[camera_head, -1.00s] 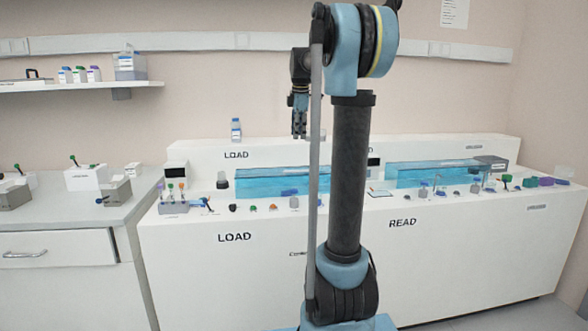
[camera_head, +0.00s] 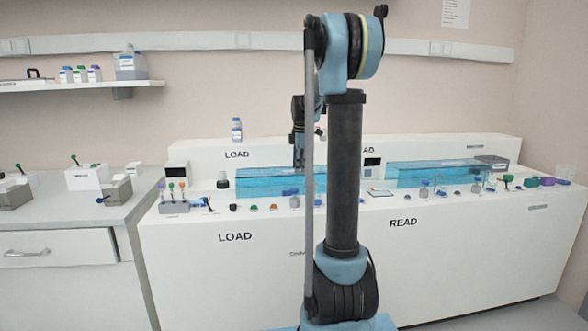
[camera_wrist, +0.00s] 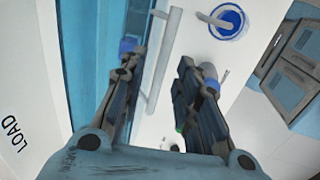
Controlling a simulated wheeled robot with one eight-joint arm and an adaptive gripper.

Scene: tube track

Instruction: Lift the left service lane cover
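The left service lane cover (camera_head: 262,183) is a long translucent blue box under the left LOAD label in the head view. A blue panel that looks like part of it shows in the wrist view (camera_wrist: 92,35). My gripper (camera_head: 298,160) points down at the right end of this cover, partly hidden behind my arm. In the wrist view my gripper (camera_wrist: 158,60) has its two fingers apart. A pale grey bar (camera_wrist: 163,62), apparently a handle, runs between the fingers. I cannot tell whether either finger touches it. The cover appears seated on the bench.
A second blue cover (camera_head: 430,174) lies on the right, above READ. Small coloured parts line the front of the white bench (camera_head: 236,208). A tube rack (camera_head: 174,207) stands at the left end.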

